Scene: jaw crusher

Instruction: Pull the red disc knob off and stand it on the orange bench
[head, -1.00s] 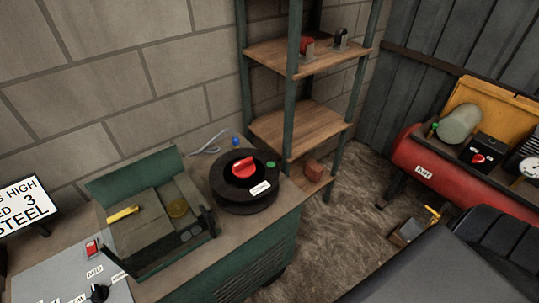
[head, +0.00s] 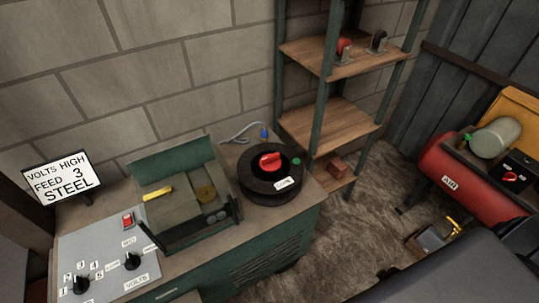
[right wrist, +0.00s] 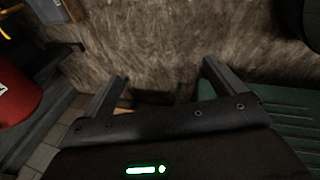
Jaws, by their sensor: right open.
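A red knob (head: 270,161) sits at the centre of a black reel (head: 271,185) on the green cabinet. A red rounded piece (head: 344,49) stands on a bracket on the upper shelf. Another red knob (head: 510,177) is on a black box by the red tank. I cannot tell for certain which is the disc knob. No bench that is clearly orange shows; an orange-yellow panel (head: 520,107) is at the far right. My right gripper (right wrist: 165,84) is open and empty over the brown floor in the right wrist view. My left gripper is not in view.
A black rounded piece (head: 378,41) stands beside the red one on the shelf. A feeder box (head: 185,205), control panel (head: 98,258) and sign (head: 62,176) fill the cabinet's left. The red tank (head: 465,185) is at right. Some floor (head: 365,215) between is clear.

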